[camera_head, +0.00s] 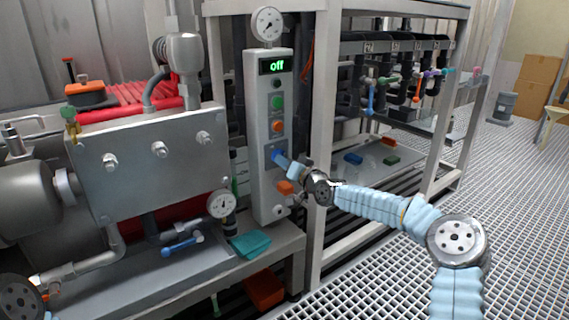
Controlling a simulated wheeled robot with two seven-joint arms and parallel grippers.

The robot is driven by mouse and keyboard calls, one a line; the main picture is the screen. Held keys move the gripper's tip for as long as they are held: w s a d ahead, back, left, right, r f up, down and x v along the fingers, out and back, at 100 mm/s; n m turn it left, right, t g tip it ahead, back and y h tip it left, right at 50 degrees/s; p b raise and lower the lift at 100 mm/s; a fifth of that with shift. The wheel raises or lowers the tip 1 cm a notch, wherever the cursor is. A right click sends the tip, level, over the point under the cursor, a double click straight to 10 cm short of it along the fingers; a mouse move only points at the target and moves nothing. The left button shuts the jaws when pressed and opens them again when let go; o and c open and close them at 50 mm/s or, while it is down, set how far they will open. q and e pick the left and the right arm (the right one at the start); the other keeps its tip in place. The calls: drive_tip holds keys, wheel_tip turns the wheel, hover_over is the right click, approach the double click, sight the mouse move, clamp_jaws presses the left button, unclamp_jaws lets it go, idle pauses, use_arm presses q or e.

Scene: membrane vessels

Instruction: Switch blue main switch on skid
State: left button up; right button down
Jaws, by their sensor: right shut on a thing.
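The blue main switch (277,154) sits on the lower part of the tall grey control panel (264,205). The panel's green display (275,65) reads "off". My right arm reaches in from the right, and my right gripper (285,162) is at the switch, shut on it. The fingers cover part of the switch, so its exact turn is hard to see. My left gripper is not visible; only a part of my left arm shows at the lower left corner.
Green and orange buttons sit above the switch, and a gauge (267,23) tops the panel. An orange part (285,187) is just below my gripper. A white frame post (322,110) stands close right. Grating floor (520,200) is open at right.

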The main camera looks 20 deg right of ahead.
drive_tip(key=shift+f, duration=0.1)
drive_tip(key=c, duration=1.1)
unclamp_jaws()
drive_tip(key=shift+c, duration=0.2)
drive_tip(key=v, duration=1.3)
drive_tip(key=shift+s, duration=0.4)
drive_tip(key=shift+d, duration=0.1)
